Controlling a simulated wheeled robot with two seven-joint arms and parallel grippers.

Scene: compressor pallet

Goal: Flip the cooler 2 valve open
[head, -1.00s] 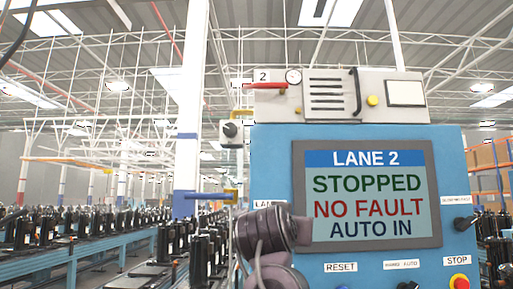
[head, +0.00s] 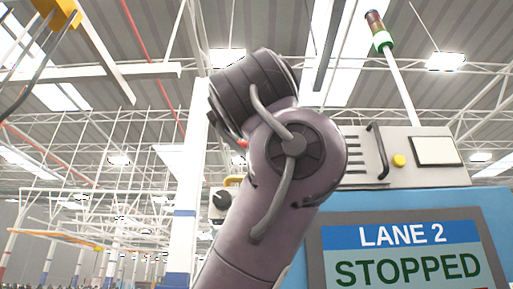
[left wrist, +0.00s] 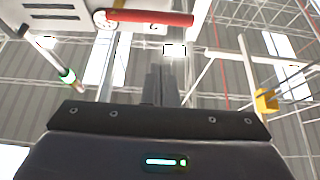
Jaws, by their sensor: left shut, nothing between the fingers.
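The cooler 2 valve's red lever (left wrist: 150,18) lies nearly level across the top of the left wrist view, with its pivot at the corner of the white cooler box (left wrist: 60,12). In the head view my arm hides nearly all of the lever; the white cooler box (head: 430,175) shows to the right of the arm. My left gripper (left wrist: 163,75) is shut and empty. Its fingertips appear below the lever in the left wrist view, with a visible gap; the depth between them is unclear. My right gripper is in neither view.
The blue panel (head: 485,220) carries a screen (head: 415,265) reading LANE 2, STOPPED. A black handle (head: 378,150) and a yellow button (head: 398,160) are on the cooler box. A stack light (head: 380,35) rises behind. A black knob (head: 222,199) sits left of my arm.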

